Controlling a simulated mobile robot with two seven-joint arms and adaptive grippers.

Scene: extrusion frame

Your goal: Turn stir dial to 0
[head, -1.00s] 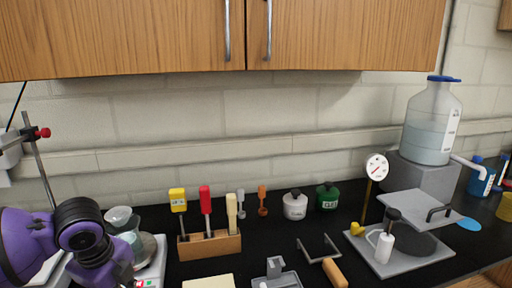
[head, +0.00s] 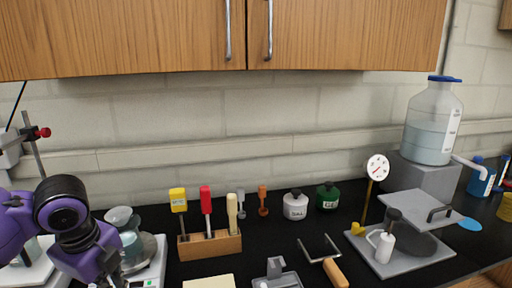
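No stir dial can be made out in the head view. A white device (head: 157,268) with a small green display sits at the lower left, with glassware (head: 130,238) on it, and its front is cut off by the bottom edge. A second pale, plate-like device (head: 30,274) lies further left, partly behind my purple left arm. The dark end of my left gripper (head: 112,278) shows at the bottom edge beside the white device. Its fingers are too cut off to tell open from shut. My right gripper is out of view.
A wooden block (head: 209,245) holds several coloured-handled tools. A white jar (head: 295,205) and a green jar (head: 327,197) stand behind. A clamp stand (head: 40,158) rises at the far left. A grey plate with a dial gauge (head: 377,167) and a big jug (head: 432,125) are at right.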

